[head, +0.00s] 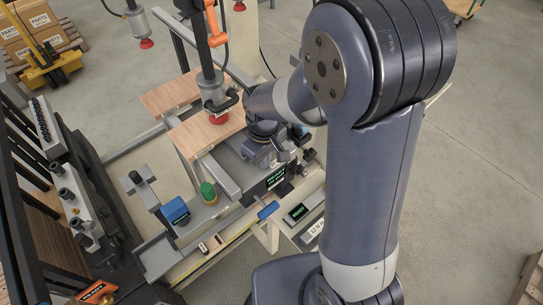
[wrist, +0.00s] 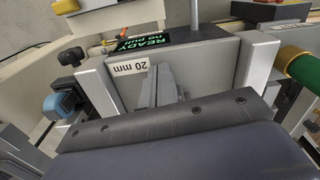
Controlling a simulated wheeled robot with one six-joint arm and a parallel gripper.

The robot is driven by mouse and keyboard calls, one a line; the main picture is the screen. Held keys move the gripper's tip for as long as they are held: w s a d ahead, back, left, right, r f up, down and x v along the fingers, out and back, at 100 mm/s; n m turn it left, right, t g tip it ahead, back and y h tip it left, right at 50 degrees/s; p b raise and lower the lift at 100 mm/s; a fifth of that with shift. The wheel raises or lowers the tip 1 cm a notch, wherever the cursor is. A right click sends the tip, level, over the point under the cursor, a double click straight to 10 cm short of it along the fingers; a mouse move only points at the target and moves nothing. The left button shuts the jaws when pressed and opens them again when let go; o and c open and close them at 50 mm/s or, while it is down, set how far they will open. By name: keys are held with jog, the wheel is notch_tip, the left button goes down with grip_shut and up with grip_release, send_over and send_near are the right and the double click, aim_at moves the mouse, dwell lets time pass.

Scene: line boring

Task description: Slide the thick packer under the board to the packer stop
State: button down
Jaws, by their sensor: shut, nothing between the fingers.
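In the wrist view, a dark grey block with an upside-down "20 mm" label (wrist: 130,68) appears to be the thick packer; it sits between two light grey uprights. My gripper (wrist: 163,72) is shut and empty, its fingertips close to the face of this block. I cannot tell whether they touch it. In the head view, my gripper (head: 280,153) is beside the right end of the near wooden board (head: 207,133), partly hidden by my arm. A red-footed clamp (head: 218,117) stands over this board. The packer stop cannot be made out.
A display (wrist: 148,42) reads "READY no pull". A green knob (head: 208,190) and a blue block (head: 175,210) are in front of the board. The green part (wrist: 300,68) is at the right in the wrist view. A second wooden board (head: 170,95) lies farther back.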

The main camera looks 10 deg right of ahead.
aim_at(238, 138)
jog(key=shift+w+a, duration=0.45)
jog(key=shift+w, duration=0.05)
jog(key=w+a, duration=0.3)
jog(key=w, duration=0.1)
jog(key=shift+a, duration=0.2)
dwell(0.3)
